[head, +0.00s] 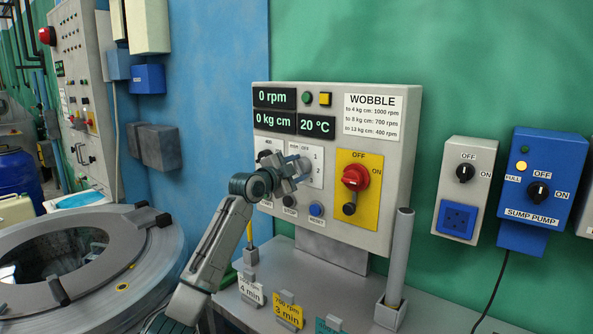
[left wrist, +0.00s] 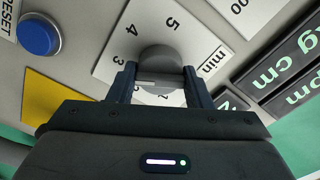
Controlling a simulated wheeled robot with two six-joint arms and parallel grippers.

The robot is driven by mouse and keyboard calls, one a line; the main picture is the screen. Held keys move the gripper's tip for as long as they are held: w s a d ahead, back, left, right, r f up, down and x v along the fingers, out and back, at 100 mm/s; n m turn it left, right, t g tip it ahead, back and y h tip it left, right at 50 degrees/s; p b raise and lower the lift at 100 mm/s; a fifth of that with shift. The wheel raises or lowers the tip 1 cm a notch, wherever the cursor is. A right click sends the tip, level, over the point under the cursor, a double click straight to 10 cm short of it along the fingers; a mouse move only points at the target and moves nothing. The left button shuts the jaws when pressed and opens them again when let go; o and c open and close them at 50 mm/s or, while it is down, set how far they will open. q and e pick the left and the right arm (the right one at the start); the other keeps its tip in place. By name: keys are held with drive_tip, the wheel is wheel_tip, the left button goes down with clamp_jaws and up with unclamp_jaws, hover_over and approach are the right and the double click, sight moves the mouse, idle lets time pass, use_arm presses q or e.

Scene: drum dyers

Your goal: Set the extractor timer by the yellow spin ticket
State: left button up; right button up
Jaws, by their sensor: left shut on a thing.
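The timer knob (head: 304,164), a grey knob on the extractor's control panel (head: 275,222), is mostly covered by my left gripper (head: 293,172) in the head view. In the left wrist view my left gripper (left wrist: 160,74) is shut on the timer knob (left wrist: 160,58), one finger on each side. Around it the white dial plate (left wrist: 205,45) carries numbers from 1 to 5 and "min". A pale line shows on the knob; I cannot tell surely which number it points to. The yellow spin ticket (head: 288,312) reads 700 rpm, 3 min. My right gripper is not in view.
A white ticket (head: 250,290) reading 4 min and a teal ticket (head: 328,326) stand beside the yellow one. A red rotary switch (head: 355,178) and a blue reset button (head: 316,210) are close by. A grey post (head: 399,255) stands at right.

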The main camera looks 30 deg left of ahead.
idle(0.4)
use_arm(q)
drive_tip(key=o, duration=1)
drive_tip(key=shift+s+f, duration=0.1)
drive_tip(key=shift+s, duration=0.1)
drive_tip(key=s+b, duration=0.3)
drive_tip(key=s, duration=0.7)
drive_tip(key=shift+s+a, duration=0.2)
drive_tip(key=shift+a, duration=0.25)
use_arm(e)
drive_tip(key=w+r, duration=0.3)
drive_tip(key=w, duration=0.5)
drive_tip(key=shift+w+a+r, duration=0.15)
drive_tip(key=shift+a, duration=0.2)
